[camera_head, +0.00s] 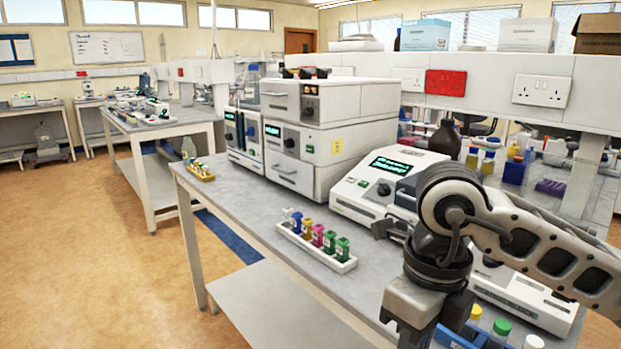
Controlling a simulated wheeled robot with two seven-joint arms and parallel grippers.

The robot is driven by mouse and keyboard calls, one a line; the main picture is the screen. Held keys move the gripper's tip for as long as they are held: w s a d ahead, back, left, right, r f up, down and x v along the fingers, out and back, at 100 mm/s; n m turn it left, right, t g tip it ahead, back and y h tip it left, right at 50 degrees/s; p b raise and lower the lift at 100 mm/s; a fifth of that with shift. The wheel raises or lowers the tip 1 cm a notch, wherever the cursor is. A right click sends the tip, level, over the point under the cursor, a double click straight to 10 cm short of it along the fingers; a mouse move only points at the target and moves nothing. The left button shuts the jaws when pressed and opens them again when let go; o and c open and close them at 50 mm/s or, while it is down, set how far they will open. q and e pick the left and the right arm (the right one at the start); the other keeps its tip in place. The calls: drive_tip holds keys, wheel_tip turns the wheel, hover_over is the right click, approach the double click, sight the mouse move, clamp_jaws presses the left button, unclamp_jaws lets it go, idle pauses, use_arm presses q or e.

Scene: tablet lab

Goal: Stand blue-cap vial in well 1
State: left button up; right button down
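A white rack (317,249) near the bench's left edge holds a row of small coloured items, including a blue one (297,225); I cannot tell whether that is the blue-cap vial. A blue holder (452,339) at the bottom edge is partly cut off. Vials with a yellow cap (476,312), a green cap (502,327) and a pale cap (533,341) stand by it. No well 1 can be made out. My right arm comes in from the right; its gripper (405,308) points down, its fingertips not clear. My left gripper is out of view.
A white instrument with a lit green screen (397,164) stands behind my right arm. Stacked white units (312,130) and a brown bottle (445,139) stand farther back. A small yellow rack (200,172) sits at the far left. The grey benchtop (238,196) has bare room there.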

drive_tip(key=n, duration=0.1)
drive_tip(key=f+n, duration=0.1)
drive_tip(key=n, duration=0.1)
drive_tip(key=d+n, duration=0.1)
drive_tip(key=shift+w+f+n, duration=0.1)
drive_tip(key=shift+f+n, duration=0.2)
drive_tip(key=shift+n, duration=0.1)
drive_tip(key=d+f+n, duration=0.2)
drive_tip(key=f+n, duration=0.1)
drive_tip(key=n, duration=0.8)
drive_tip(key=d+f+n, duration=0.3)
drive_tip(key=n, duration=0.9)
drive_tip(key=shift+d+f, duration=0.15)
drive_tip(key=shift+f, duration=0.15)
